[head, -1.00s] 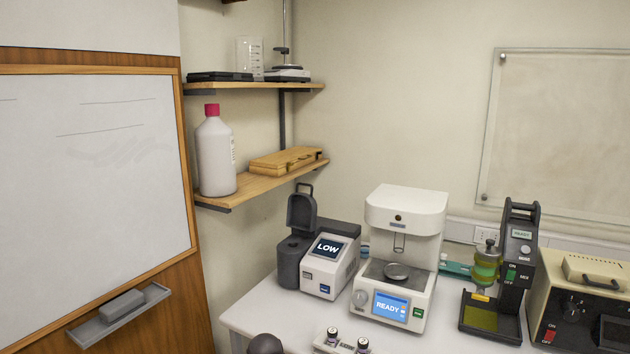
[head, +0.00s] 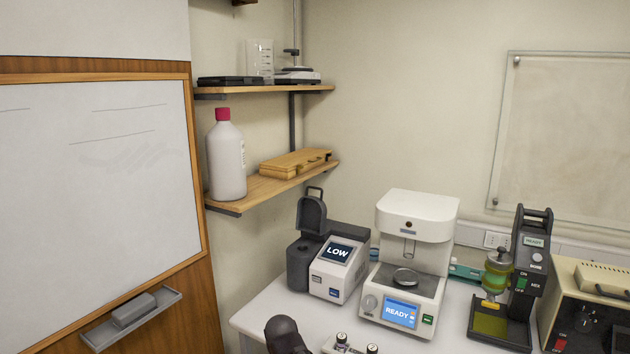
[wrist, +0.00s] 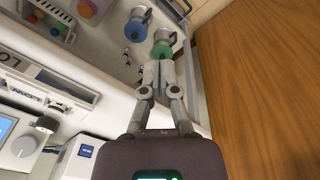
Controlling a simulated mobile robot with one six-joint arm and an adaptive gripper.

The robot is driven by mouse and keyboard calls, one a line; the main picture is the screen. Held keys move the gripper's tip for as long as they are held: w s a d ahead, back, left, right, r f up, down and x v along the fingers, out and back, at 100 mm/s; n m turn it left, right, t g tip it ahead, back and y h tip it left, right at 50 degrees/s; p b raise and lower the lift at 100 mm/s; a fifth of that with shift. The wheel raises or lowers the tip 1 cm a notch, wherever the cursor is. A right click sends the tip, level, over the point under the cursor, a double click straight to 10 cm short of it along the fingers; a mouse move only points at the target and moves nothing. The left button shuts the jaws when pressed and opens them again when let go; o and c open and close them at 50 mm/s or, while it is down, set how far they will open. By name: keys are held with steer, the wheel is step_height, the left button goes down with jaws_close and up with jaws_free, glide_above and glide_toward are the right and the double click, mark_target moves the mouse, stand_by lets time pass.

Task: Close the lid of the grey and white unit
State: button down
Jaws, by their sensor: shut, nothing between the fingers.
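The grey and white unit (head: 340,268) stands at the left end of the bench in the head view, with a "LOW" screen on its sloped white front. Its dark grey lid (head: 312,215) is open and stands upright above the round grey well (head: 299,262) on the unit's left side. My gripper (wrist: 158,66) shows in the wrist view with its fingers together and nothing between them. It is over the bench area, apart from the lid. The gripper's fingers do not show in the head view; only a dark rounded part of my arm shows at the bottom.
A white "READY" machine (head: 408,260) stands close to the unit's right. A mixer stand (head: 537,275) is farther right. A shelf (head: 270,186) with a white bottle (head: 226,160) is above left. Blue (wrist: 137,24) and green (wrist: 163,45) vessels lie beyond my fingertips in the wrist view.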

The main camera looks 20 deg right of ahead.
steer(key=w+d+r+m+t+h+p, duration=0.2)
steer(key=w+d+r+p, duration=0.6)
steer(key=w+r, duration=0.5)
steer(key=w+d+r+m+t+h+p, duration=0.2)
steer(key=w+d+r+p, duration=0.7)
steer(key=w, duration=1)
steer(key=w+d+r+m+t+h+p, duration=0.2)
steer(key=w+d+r+m+h+p, duration=0.2)
steer(key=w+d+r+p, duration=0.4)
steer(key=w+r+m+p, duration=0.1)
steer(key=w+r+p, duration=0.3)
steer(key=w+r, duration=0.4)
step_height(320, 180, up, 2)
steer(key=shift+w+d+r+t+h+p, duration=0.2)
steer(key=shift+d+t+h+p, duration=0.1)
steer(key=shift+h+p, duration=0.1)
steer(key=shift+f, duration=0.15)
steer(key=b+x, duration=0.6)
steer(key=x, duration=0.5)
steer(key=s+a, duration=0.1)
steer(key=a, duration=0.1)
steer(key=s+a, duration=0.1)
steer(key=shift+s+a+f, duration=0.3)
steer(key=shift+a+f, duration=0.05)
steer(key=shift+f, duration=0.05)
steer(key=shift+s+b, duration=0.1)
steer(key=shift+b, duration=0.2)
